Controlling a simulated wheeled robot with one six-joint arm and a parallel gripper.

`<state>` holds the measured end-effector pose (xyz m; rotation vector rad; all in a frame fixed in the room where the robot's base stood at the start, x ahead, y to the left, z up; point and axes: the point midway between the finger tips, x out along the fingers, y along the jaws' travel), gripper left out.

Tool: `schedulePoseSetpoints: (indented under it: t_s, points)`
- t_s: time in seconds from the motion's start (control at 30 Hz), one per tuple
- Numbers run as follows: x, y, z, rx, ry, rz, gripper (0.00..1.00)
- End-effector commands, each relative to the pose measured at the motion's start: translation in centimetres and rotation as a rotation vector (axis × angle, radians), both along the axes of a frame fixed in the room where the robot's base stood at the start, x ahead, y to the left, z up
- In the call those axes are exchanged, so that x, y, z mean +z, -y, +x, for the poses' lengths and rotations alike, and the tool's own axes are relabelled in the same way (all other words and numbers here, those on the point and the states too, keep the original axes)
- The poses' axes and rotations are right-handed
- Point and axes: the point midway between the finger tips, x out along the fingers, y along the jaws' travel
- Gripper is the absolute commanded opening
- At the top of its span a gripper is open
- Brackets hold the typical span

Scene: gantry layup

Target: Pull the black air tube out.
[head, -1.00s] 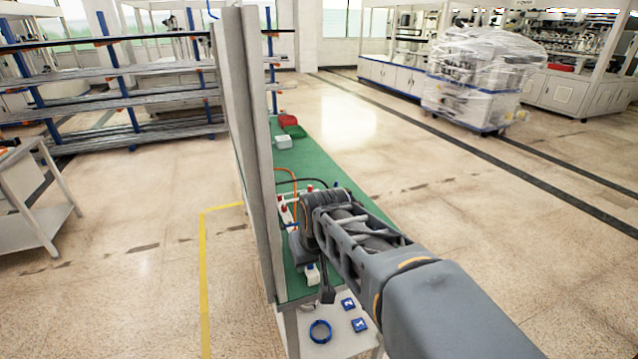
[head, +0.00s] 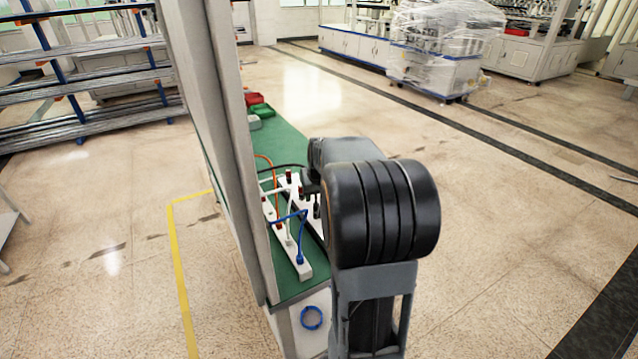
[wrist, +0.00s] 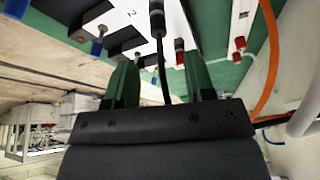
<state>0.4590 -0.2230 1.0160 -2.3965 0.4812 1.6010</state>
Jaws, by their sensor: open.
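My gripper (wrist: 158,66) is open in the wrist view, with its two green fingers apart. A thin black tube (wrist: 163,78) runs between the fingers, down from a dark fitting (wrist: 157,20) at a white block (wrist: 125,14) marked 2. The fingers do not visibly close on the tube. Its lower end is hidden behind the gripper body. In the head view a black tube (head: 285,166) arcs over the bench towards my arm, which hides most of my gripper and part of the white block (head: 289,190).
An orange tube (wrist: 267,70) curves along the right of the wrist view. A blue tube (head: 291,217) loops over a white strip (head: 292,252) on the green bench (head: 288,138). A tall grey post (head: 222,130) stands left. Red and green bins (head: 263,111) sit at the far end.

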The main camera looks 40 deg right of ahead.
Motion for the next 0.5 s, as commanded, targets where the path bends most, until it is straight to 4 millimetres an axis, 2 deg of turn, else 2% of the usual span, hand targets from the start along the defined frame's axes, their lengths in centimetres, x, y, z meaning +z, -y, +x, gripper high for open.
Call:
schedulePoseSetpoints:
  t_s: [0.03, 0.2, 0.5]
  points:
    - [-1.0, 0.1, 0.3, 0.0, -0.004, 0.003, 0.49]
    - [-3.3, 0.6, 1.2, -0.001, -0.004, 0.002, 0.49]
    - [-5.6, 1.0, 2.0, -0.002, 0.0, 0.0, 0.49]
